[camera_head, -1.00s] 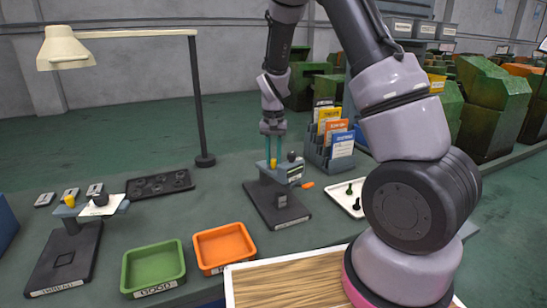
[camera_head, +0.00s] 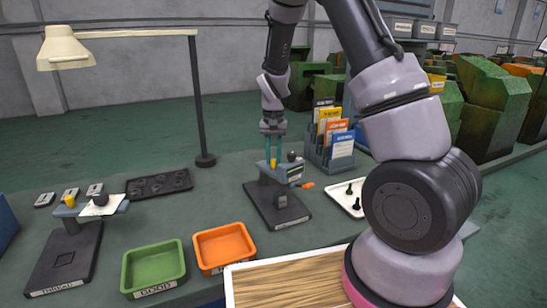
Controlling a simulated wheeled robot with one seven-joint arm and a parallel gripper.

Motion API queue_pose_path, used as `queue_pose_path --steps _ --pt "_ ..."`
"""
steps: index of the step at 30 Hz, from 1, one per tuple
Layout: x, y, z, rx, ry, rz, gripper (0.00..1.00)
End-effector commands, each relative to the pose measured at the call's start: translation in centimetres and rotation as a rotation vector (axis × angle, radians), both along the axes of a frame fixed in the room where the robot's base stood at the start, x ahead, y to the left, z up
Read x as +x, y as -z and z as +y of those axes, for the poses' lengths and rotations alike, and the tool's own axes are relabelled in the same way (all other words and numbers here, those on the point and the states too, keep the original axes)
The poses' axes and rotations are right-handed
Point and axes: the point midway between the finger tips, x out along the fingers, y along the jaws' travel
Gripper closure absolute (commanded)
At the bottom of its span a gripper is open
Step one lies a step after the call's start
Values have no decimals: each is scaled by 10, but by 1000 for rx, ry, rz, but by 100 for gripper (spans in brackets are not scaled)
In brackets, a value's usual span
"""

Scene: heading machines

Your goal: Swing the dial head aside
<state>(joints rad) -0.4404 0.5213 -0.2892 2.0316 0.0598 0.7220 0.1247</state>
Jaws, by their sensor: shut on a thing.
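Two gauge stands are on the bench. The middle stand (camera_head: 277,207) has a dark base, a blue-grey head (camera_head: 287,174) on top, a yellow post (camera_head: 273,163), a black knob (camera_head: 292,156) and an orange handle (camera_head: 306,185) at its right. My gripper (camera_head: 274,160) points straight down over this stand, its teal fingers shut on the yellow post. The fingers partly hide the post. The left stand (camera_head: 66,259) also has a blue-grey head with a yellow post (camera_head: 70,201), a black knob and a white card. I cannot tell which head carries a dial.
A green bin (camera_head: 153,267) and an orange bin (camera_head: 224,247) stand in front. A card rack (camera_head: 329,152) and a white tray (camera_head: 349,197) are to the right. A lamp (camera_head: 200,110) and a black holed tray (camera_head: 159,184) are behind. A wooden board (camera_head: 290,290) lies at the front.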

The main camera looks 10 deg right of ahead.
Motion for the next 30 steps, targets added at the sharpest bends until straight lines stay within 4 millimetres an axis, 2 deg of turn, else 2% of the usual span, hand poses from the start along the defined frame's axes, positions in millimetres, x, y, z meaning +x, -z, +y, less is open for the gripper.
queue_pose_path --steps 17,30 --pt "2 -1 -3 1 -53 -3 100" --pt "15 -1 -19 1 -391 -2 100"
